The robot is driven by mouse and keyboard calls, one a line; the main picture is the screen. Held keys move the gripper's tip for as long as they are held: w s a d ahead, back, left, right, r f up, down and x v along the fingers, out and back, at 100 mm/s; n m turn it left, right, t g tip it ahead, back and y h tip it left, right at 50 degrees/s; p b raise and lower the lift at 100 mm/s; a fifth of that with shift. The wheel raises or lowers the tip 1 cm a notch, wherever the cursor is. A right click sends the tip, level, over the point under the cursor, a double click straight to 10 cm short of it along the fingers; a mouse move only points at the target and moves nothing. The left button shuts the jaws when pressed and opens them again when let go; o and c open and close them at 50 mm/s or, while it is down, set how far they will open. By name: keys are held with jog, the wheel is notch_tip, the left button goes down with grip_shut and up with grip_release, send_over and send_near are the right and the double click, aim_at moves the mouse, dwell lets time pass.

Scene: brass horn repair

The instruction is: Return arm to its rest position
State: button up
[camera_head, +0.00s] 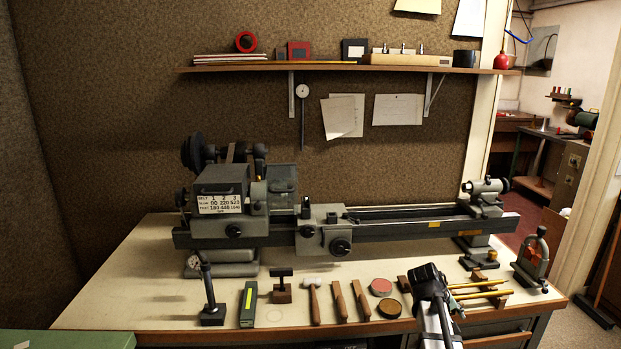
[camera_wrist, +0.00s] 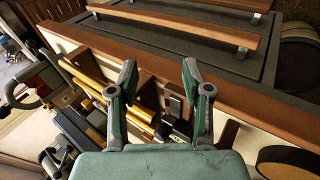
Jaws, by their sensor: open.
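In the wrist view my gripper (camera_wrist: 158,70) is open, its two green fingers apart with nothing between them. The bench's brown front edge and drawer fronts lie beyond the fingertips. In the head view my dark arm end shows at the front edge of the bench (camera_head: 130,297), right of centre, in front of the tools. It covers part of the bench there, and the fingers are not clear in that view. Brass tubes (camera_head: 482,291) lie on wooden rests just right of it; they also show left of the fingers in the wrist view (camera_wrist: 88,80).
A grey lathe (camera_head: 235,205) spans the back of the bench. A dial stand (camera_head: 208,290), a green box (camera_head: 248,303), a mallet (camera_head: 313,299) and round tins (camera_head: 381,287) line the front. A clamp-like stand (camera_head: 532,262) is at right. A shelf (camera_head: 340,68) hangs above.

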jog(key=s+a+f+g+y, duration=0.1)
jog(key=s+a+f+y, duration=0.1)
jog(key=s+a+f, duration=0.6)
jog(key=s+a+f+m+g+y, duration=0.15)
jog(key=s+f, duration=0.35)
jog(key=f, duration=0.6)
jog(key=s+a+f+g+y, duration=0.1)
jog(key=s+a+f+y, duration=0.1)
jog(key=s+a+f, duration=0.65)
jog(key=s+a+f+g, duration=0.1)
jog(key=s+f, duration=0.3)
jog(key=s, duration=0.5)
jog(key=s+a+f+g+y, duration=0.1)
jog(key=s+a+f+g, duration=0.1)
jog(key=s+f, duration=0.3)
jog(key=s+a+f+g, duration=0.2)
jog(key=s+f, duration=0.2)
jog(key=s, duration=0.8)
jog(key=shift+s+a+f, duration=0.3)
jog(key=shift+s+a, duration=0.1)
jog(key=shift+n+g, duration=0.25)
